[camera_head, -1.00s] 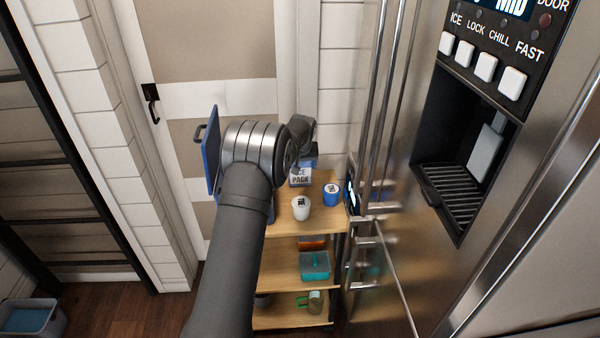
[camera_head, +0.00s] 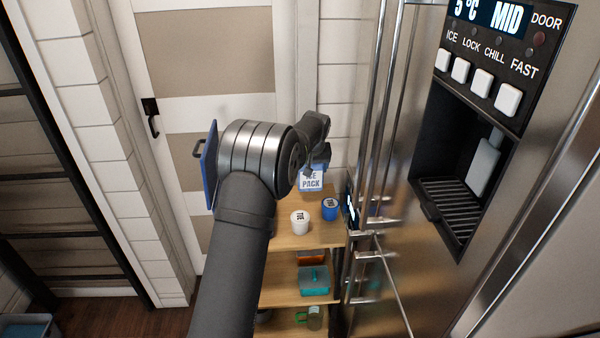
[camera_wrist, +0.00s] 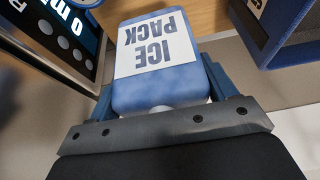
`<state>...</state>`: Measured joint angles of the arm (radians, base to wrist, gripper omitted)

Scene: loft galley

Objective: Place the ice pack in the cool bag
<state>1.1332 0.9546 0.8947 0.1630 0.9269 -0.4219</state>
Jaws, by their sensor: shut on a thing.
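The ice pack (camera_head: 311,182) is blue with a white label reading "ICE PACK". In the wrist view the ice pack (camera_wrist: 155,55) fills the upper middle, between the two blue fingers of my gripper (camera_wrist: 165,85), which is shut on it. In the head view my gripper (camera_head: 316,163) is partly hidden by my arm and sits at the far part of the cart's top shelf. A blue panel with a dark handle (camera_head: 209,168), probably the cool bag's, shows left of my arm; the rest is hidden. A blue-walled open container (camera_wrist: 292,52), likely the cool bag, is right in the wrist view.
A white tub (camera_head: 300,223) and a blue tub (camera_head: 330,211) stand on the wooden shelf (camera_head: 285,240), nearer than the pack. Lower shelves hold a teal box (camera_head: 314,283) and a green mug (camera_head: 301,317). The steel fridge (camera_head: 400,180) is close on the right.

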